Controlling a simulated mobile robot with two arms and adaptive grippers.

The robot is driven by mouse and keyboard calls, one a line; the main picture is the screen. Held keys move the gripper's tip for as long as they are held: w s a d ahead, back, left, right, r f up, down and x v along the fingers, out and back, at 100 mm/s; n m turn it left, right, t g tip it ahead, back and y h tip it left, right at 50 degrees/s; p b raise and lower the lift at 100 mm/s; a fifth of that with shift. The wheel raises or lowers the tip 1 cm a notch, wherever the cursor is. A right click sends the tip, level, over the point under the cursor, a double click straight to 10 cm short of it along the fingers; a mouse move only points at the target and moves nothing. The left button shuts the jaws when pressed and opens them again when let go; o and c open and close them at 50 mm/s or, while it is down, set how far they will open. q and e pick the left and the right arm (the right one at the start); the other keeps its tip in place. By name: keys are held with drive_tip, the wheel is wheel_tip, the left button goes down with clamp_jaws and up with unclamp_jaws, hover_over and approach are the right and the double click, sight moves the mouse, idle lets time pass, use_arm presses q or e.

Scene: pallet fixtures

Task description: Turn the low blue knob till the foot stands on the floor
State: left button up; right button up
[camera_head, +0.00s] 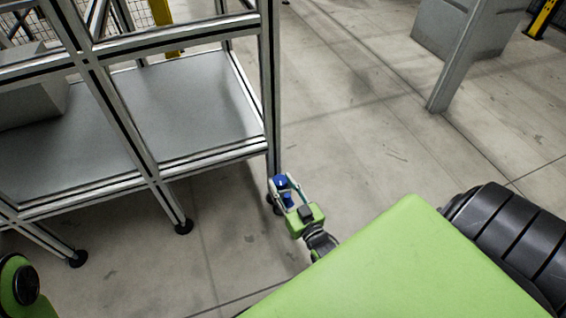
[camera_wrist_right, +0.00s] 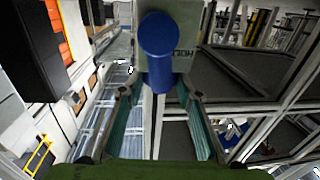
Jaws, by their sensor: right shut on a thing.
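The low blue knob (camera_head: 280,181) sits at the bottom of the near right leg of the metal frame. In the right wrist view it is a blue cylinder (camera_wrist_right: 159,50) straight ahead, with a narrower blue part below. My right gripper (camera_head: 287,190) has one finger on each side of the knob and is shut on it; its fingers also flank it in the right wrist view (camera_wrist_right: 160,95). The dark foot (camera_head: 273,206) under this leg is partly hidden by the knob and gripper. I cannot tell whether it touches the floor. My left gripper is out of view.
The aluminium frame (camera_head: 120,110) with a grey shelf (camera_head: 170,105) fills the left. Two other black feet (camera_head: 183,227) (camera_head: 77,259) stand along its front. The concrete floor (camera_head: 350,120) right of the frame is clear up to a grey post (camera_head: 462,60).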

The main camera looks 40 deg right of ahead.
drive_tip(key=o, duration=1.1)
drive_tip(key=shift+o, duration=0.2)
drive_tip(key=shift+r, duration=0.1)
wheel_tip(320, 180, up, 10)
drive_tip(key=shift+f, duration=0.1)
